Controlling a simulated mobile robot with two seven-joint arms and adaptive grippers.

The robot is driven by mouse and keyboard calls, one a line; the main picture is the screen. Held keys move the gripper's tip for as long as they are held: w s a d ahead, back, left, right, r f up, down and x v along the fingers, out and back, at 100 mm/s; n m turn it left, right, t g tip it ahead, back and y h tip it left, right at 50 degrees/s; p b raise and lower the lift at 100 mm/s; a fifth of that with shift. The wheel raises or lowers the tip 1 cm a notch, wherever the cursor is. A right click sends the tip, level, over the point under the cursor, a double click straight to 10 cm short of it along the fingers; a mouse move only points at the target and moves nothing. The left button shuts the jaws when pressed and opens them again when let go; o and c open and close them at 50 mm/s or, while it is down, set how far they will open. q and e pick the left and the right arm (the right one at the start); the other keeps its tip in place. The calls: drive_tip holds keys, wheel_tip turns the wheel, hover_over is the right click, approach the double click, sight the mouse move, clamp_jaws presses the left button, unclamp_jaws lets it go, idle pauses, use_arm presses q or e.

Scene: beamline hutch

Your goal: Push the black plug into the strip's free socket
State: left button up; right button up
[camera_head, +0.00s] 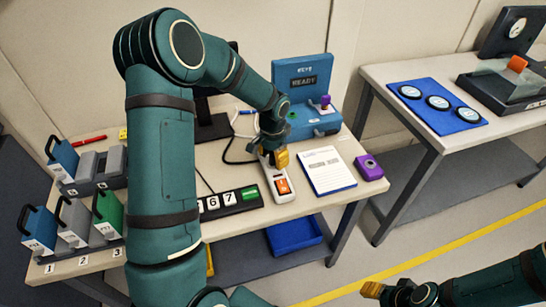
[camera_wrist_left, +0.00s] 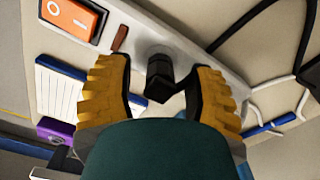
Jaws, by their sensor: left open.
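The white power strip (camera_head: 283,197) lies on the bench, with a lit orange switch (camera_head: 283,186) at its near end. It runs across the top of the left wrist view (camera_wrist_left: 205,45). My left gripper (camera_head: 273,157) is over the strip's far part and hides it in the head view. In the wrist view its yellow fingers (camera_wrist_left: 158,80) stand open either side of the black plug (camera_wrist_left: 160,75), with gaps on both sides. The plug is at the strip's face; I cannot tell how deep it sits. My right gripper (camera_head: 385,292) is low at right, away from the bench.
A notepad (camera_head: 327,171) and a purple box (camera_head: 369,167) lie right of the strip. A black number display (camera_head: 230,199) is left of it. A blue device (camera_head: 306,95) stands behind. Black cable (camera_wrist_left: 288,80) curves beside the strip.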

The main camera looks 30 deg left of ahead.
use_arm(q)
wheel_tip(320, 180, up, 12)
drive_tip(key=shift+f, duration=0.15)
use_arm(e)
drive_tip(key=shift+w, duration=0.1)
